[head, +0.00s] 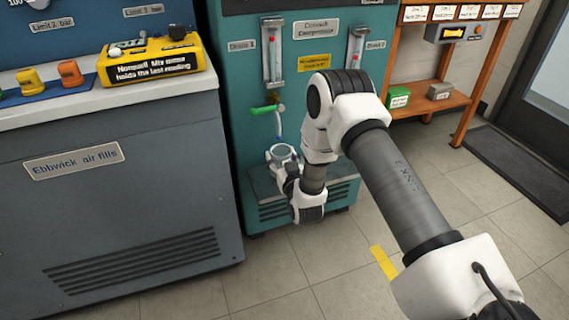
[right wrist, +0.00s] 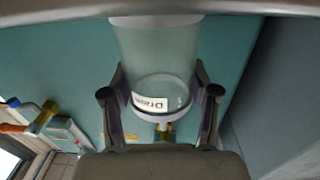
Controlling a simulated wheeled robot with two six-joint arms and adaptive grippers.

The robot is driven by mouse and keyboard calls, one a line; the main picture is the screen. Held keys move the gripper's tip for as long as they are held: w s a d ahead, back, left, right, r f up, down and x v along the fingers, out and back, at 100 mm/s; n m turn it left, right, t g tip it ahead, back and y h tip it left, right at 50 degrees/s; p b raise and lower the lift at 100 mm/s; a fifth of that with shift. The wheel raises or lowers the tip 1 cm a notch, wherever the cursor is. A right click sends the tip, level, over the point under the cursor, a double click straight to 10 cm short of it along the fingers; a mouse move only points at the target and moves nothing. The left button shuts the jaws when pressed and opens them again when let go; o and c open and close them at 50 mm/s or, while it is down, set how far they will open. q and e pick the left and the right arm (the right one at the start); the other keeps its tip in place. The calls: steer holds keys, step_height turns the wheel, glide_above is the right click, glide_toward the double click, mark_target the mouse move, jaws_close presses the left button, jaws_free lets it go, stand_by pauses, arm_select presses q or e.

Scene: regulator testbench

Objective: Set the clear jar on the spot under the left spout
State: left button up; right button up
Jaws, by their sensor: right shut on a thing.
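The clear jar (right wrist: 158,55) is held between the two fingers of my right gripper (right wrist: 160,100) in the right wrist view, with a white label (right wrist: 150,101) on it. In the head view, the jar's rim (head: 284,152) shows just below the left spout (head: 278,128) of the teal compressor, close to the spout's blue tip. My right gripper (head: 286,170) is shut on the jar, partly hidden by its own wrist. I cannot tell whether the jar's base touches the ledge. My left gripper is not in view.
The compressor's teal ledge (head: 265,190) lies below the spout. A green lever (head: 263,110) sticks out left, above the jar. A grey cabinet (head: 120,180) stands close on the left. A wooden shelf (head: 440,100) stands to the right. The tiled floor in front is mostly clear.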

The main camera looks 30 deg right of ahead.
steer(key=shift+w+f, duration=0.1)
steer(key=shift+w, duration=0.2)
steer(key=shift+f, duration=0.35)
stand_by(0.4)
steer(key=o, duration=1.2)
steer(key=shift+o, duration=0.2)
steer(key=shift+s, duration=0.15)
steer(key=v, duration=1.1)
steer(key=shift+s, duration=0.4)
